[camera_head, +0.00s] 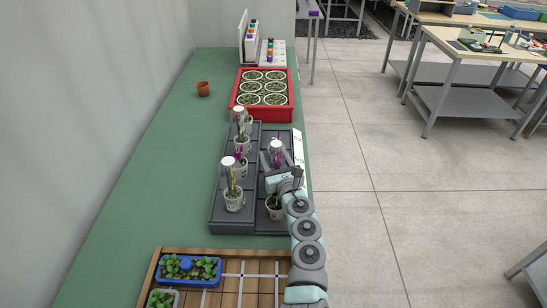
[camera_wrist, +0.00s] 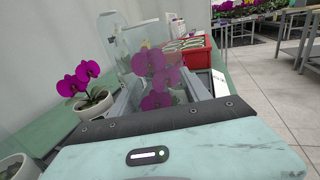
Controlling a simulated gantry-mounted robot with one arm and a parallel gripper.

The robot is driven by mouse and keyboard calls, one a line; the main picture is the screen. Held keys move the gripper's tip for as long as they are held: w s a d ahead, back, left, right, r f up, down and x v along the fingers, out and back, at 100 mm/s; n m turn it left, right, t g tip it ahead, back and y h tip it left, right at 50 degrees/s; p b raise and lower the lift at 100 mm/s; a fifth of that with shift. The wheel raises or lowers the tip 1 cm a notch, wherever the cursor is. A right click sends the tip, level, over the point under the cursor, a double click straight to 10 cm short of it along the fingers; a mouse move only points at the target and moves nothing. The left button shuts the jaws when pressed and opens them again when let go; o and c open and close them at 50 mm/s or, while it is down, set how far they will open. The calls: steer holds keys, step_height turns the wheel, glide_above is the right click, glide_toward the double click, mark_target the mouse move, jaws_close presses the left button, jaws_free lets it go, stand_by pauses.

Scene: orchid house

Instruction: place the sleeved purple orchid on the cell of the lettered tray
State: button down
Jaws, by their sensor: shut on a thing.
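The sleeved purple orchid (camera_head: 276,147) is upright in my gripper (camera_head: 275,165), over the right column of the dark tray (camera_head: 232,222). In the wrist view its purple blooms (camera_wrist: 155,85) show through a clear sleeve between the fingers of my gripper (camera_wrist: 160,95). My gripper is shut on it. Its pot is hidden by the gripper, so I cannot tell whether it touches a cell. A white lettered strip (camera_head: 298,150) runs along the tray's right edge; its letters are too small to read.
Several potted orchids stand in the tray's left column, one near the front (camera_head: 234,200). Another pot (camera_head: 274,208) stands in the right column beside my arm. A red crate of pots (camera_head: 291,80) is behind. A wooden-framed bench (camera_head: 230,253) with a blue planter (camera_head: 187,270) is in front.

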steer(key=c, duration=0.5)
jaws_free()
steer(key=shift+r, duration=0.1)
steer(key=shift+s+r+p, duration=0.1)
steer(key=shift+p, duration=0.35)
steer(key=p+v, duration=0.2)
steer(key=v, duration=1)
steer(key=shift+p, duration=0.35)
